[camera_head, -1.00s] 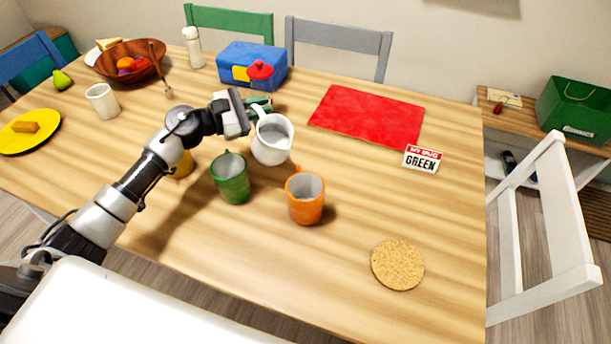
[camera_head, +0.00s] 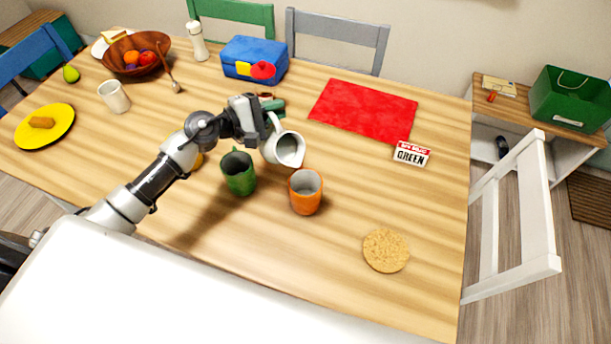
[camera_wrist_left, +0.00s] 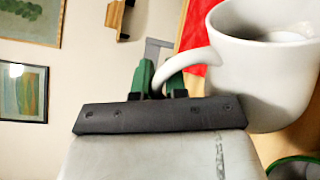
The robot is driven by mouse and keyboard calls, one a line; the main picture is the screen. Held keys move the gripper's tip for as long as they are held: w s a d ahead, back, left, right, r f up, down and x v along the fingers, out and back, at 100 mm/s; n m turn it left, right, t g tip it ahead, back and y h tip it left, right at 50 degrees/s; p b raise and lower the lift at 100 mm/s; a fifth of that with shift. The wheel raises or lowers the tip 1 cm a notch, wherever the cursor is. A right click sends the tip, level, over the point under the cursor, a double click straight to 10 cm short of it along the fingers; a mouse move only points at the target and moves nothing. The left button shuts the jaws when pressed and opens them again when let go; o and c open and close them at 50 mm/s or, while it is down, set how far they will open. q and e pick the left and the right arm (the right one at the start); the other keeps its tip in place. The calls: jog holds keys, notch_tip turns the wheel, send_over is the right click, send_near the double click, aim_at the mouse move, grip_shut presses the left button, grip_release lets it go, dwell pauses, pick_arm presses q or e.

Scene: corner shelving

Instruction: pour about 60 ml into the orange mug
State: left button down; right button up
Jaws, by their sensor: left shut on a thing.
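My left gripper (camera_head: 266,110) is shut on the handle of a white jug (camera_head: 283,150). The jug is tilted to the right, its mouth facing the orange mug (camera_head: 305,193), with its lip close to the mug's back rim. I cannot make out a stream. In the left wrist view the jug (camera_wrist_left: 262,75) shows large, with its handle between the green fingers (camera_wrist_left: 160,80) and some contents inside. The orange mug stands upright on the table. A green mug (camera_head: 239,173) stands upright to its left. My right gripper is not in view.
A cork coaster (camera_head: 386,251) lies front right. A yellowish thing is partly hidden behind my left arm. The front right of the table is mostly clear.

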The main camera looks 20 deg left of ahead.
pick_arm(q)
jog(key=shift+s+d+r+m+p, duration=0.1)
jog(key=shift+d+r+m+p, duration=0.05)
jog(key=shift+m+p, duration=0.15)
jog(key=shift+s+d+r+m+y+p, duration=0.2)
jog(key=shift+r+m+p, duration=0.15)
jog(key=shift+p, duration=0.35)
jog(key=shift+s+d+r+m+y+p, duration=0.1)
jog(key=shift+d+r+m+p, duration=0.2)
jog(key=shift+p, duration=0.35)
jog(key=shift+r, duration=0.1)
jog(key=shift+s+d+r+m+p, duration=0.4)
jog(key=shift+m+p, duration=0.15)
jog(key=shift+p, duration=0.65)
dwell(0.6)
